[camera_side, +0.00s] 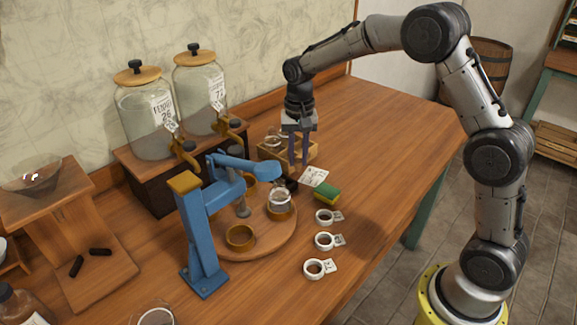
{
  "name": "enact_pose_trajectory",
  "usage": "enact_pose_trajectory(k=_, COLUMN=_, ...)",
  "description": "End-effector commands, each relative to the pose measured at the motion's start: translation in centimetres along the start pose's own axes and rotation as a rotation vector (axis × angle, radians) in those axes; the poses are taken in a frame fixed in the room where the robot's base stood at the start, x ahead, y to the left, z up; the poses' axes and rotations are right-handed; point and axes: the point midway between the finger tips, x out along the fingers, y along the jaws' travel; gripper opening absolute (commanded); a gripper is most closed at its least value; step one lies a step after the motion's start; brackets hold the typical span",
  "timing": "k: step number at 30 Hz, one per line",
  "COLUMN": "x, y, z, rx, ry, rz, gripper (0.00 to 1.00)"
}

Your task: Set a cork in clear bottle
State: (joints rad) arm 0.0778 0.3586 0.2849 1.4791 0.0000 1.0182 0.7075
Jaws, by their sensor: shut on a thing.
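My gripper (299,160) points straight down at the wooden crate (268,155) at the back of the table. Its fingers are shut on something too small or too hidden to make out. A clear glass bottle (279,200) stands upright in a wooden cup on the round wooden turntable (265,245), in front of and left of my gripper. Glassware (272,139) shows in the crate behind the fingers. I cannot make out a cork for certain. A blue lever press (200,230) stands at the turntable's left, its arm reaching over the turntable.
Empty wooden cups, one of them at the front (240,237), sit on the turntable. A green and yellow sponge (327,193), a paper card (314,176) and white rings with tags (323,240) lie to the right. Two large jars with taps (145,115) stand behind. The table's right side is clear.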

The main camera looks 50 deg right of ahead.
Motion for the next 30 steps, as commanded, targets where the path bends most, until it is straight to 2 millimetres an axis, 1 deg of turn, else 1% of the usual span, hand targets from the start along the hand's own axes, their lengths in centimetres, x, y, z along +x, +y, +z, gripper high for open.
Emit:
enact_pose_trajectory(k=1, x=-1.4, y=0.7, z=0.8, rx=0.000, ry=0.004, rz=-0.003, gripper=0.00)
enact_pose_trajectory(k=6, x=-2.9, y=3.1, z=3.7, rx=0.000, ry=0.001, rz=-0.001, gripper=0.00)
enact_pose_trajectory(k=9, x=-3.7, y=4.3, z=5.0, rx=0.000, ry=0.001, rz=-0.001, gripper=0.00)
enact_pose_trajectory(k=12, x=-4.3, y=5.2, z=6.1, rx=0.000, ry=0.000, rz=0.000, gripper=0.00)
enact_pose_trajectory(k=19, x=-5.2, y=6.5, z=7.6, rx=0.027, ry=-0.010, rz=0.008, gripper=0.00)
enact_pose_trajectory(k=22, x=-6.7, y=5.6, z=7.0, rx=0.070, ry=-0.007, rz=0.005, gripper=0.00)
enact_pose_trajectory(k=23, x=-7.1, y=4.9, z=6.9, rx=0.076, ry=-0.006, rz=0.004, gripper=0.00)
enact_pose_trajectory(k=27, x=-8.9, y=1.1, z=6.6, rx=0.083, ry=-0.003, rz=-0.001, gripper=0.00)
enact_pose_trajectory(k=30, x=-9.7, y=-1.8, z=7.0, rx=0.062, ry=-0.001, rz=-0.004, gripper=0.00)
